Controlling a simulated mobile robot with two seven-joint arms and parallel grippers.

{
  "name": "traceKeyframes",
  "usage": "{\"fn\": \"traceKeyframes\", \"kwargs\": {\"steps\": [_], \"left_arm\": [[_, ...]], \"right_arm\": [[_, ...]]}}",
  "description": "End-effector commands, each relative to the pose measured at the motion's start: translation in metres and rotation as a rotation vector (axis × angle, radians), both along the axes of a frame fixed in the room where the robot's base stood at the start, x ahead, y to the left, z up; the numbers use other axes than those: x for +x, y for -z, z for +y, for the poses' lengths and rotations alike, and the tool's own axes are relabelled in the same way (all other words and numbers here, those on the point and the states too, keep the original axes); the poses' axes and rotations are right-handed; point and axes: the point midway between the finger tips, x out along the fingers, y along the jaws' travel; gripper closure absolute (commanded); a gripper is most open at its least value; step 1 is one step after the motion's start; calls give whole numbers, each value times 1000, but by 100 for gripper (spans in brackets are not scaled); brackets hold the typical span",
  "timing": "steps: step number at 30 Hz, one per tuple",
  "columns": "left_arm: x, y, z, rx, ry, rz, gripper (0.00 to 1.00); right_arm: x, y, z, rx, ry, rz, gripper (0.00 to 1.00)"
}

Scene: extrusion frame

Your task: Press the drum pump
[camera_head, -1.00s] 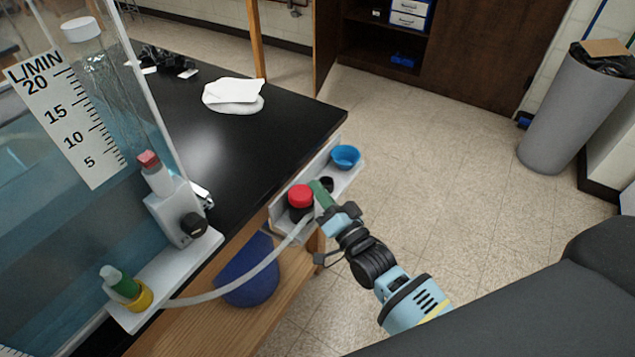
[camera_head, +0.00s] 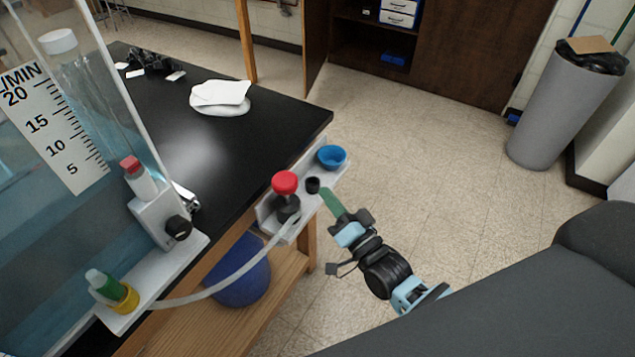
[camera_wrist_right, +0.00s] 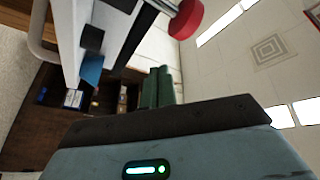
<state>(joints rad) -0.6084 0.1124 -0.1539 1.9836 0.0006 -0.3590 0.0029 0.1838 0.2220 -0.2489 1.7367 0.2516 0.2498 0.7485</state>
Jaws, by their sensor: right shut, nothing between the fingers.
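The drum pump (camera_head: 287,193) has a red round cap on a dark body and stands on a white shelf (camera_head: 268,225) at the table's right edge. A pale hose runs from it to the left. Its red cap (camera_wrist_right: 186,18) also shows at the top of the right wrist view. My right gripper (camera_head: 331,202), with green fingers, is shut and empty. It is to the right of the pump, apart from it, near the shelf's outer edge. The fingers show together in the right wrist view (camera_wrist_right: 158,88). My left gripper is not in view.
A small black cup (camera_head: 313,185) and a blue bowl (camera_head: 332,156) sit on the shelf behind the pump. The black table (camera_head: 235,135) lies to the left. A blue drum (camera_head: 242,275) stands below. A grey bin (camera_head: 563,110) is at far right; the floor between is clear.

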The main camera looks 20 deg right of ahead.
Motion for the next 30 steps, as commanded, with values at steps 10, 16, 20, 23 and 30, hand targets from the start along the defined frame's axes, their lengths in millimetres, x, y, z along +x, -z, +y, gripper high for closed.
{"fn": "traceKeyframes", "kwargs": {"steps": [10,16,20,23,30], "left_arm": [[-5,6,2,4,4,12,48],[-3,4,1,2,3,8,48],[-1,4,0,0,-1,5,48],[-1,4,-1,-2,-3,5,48],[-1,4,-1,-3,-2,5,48]], "right_arm": [[-32,7,-9,1,1,-1,100],[-33,7,-10,1,1,-2,100],[-33,7,-10,0,1,-4,100],[-33,7,-9,0,1,-4,100],[-33,7,-9,1,1,-3,100]]}}
